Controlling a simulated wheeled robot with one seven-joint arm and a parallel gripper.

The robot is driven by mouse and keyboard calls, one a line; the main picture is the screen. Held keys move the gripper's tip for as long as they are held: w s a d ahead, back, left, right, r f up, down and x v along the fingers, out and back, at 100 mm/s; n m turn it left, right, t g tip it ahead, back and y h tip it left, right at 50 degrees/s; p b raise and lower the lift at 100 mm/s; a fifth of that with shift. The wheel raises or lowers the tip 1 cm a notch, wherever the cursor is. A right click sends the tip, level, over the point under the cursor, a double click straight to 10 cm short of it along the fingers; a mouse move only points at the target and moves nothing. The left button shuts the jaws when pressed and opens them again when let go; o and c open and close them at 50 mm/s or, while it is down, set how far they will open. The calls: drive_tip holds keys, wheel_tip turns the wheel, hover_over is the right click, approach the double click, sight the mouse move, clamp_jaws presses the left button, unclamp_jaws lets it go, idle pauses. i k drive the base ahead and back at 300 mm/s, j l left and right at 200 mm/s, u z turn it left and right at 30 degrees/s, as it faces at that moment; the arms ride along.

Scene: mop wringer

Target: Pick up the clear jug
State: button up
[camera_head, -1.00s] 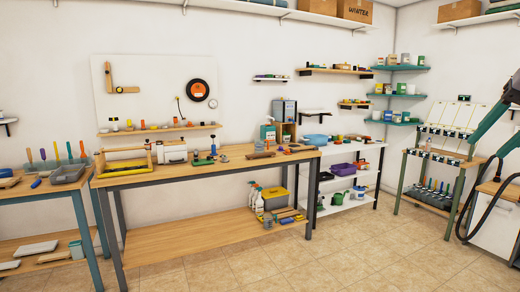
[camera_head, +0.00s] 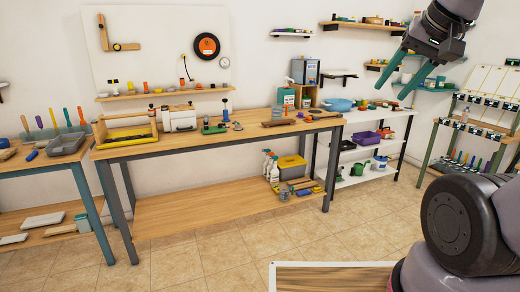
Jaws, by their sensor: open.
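I cannot make out a clear jug for certain in this view. A small clear bottle-like thing (camera_head: 464,115) stands on the rack at the right, too small to tell whether it is a jug. My gripper (camera_head: 392,91) is at the upper right, its two green-tipped fingers spread apart with nothing between them. It hangs in the air, in the picture in front of the white shelf unit and wall shelves. Part of my arm (camera_head: 460,222) fills the lower right and hides what is behind it.
A long wooden workbench (camera_head: 255,138) carries tools and containers, with spray bottles (camera_head: 271,167) on its lower shelf. A white-edged wooden surface (camera_head: 330,278) is at the bottom. Tiled floor (camera_head: 250,246) between is clear.

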sight(277, 109)
drive_tip(key=i+u, duration=0.4)
drive_tip(key=i, duration=1.55)
drive_tip(key=i+z, duration=0.1)
drive_tip(key=i, duration=0.35)
drive_tip(key=i+j+z, duration=0.1)
drive_tip(key=i, duration=0.35)
drive_tip(key=i+j+z, duration=0.15)
drive_tip(key=i, duration=0.3)
